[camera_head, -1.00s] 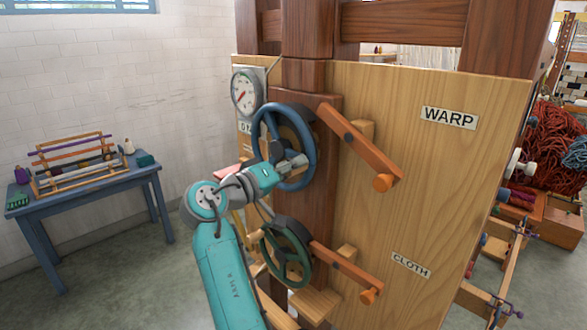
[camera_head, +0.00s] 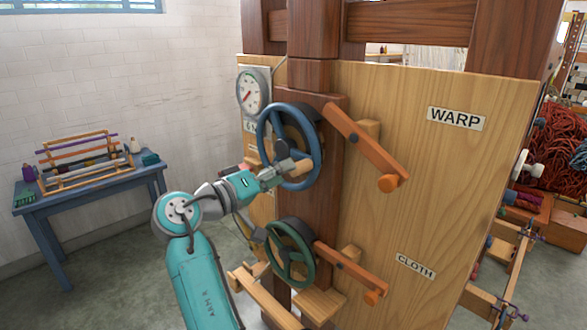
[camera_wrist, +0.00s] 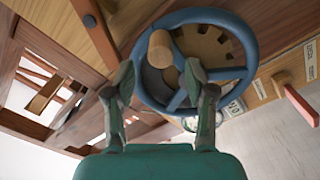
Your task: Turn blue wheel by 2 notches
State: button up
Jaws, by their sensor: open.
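The blue wheel (camera_head: 263,138) is mounted on a dark wooden post of the loom frame. In the wrist view the blue wheel (camera_wrist: 253,45) fills the upper middle, with spokes and a notched wooden disc behind it. A tan wooden handle knob (camera_head: 300,168) sticks out from the wheel; it also shows in the wrist view (camera_wrist: 160,48). My gripper (camera_head: 284,171) is at the wheel's lower front. Its fingers (camera_wrist: 160,76) are spread, and the knob lies just beyond and between their tips. I cannot tell whether they touch it.
A green wheel (camera_head: 271,244) sits below. Orange levers (camera_head: 362,142) (camera_head: 350,268) stand right of the wheels, by the WARP sign (camera_head: 456,118) and CLOTH sign (camera_head: 415,266). A dial gauge (camera_head: 251,92) is at upper left. A blue table (camera_head: 90,184) stands far left.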

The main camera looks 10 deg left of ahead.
jog(key=v, duration=0.6)
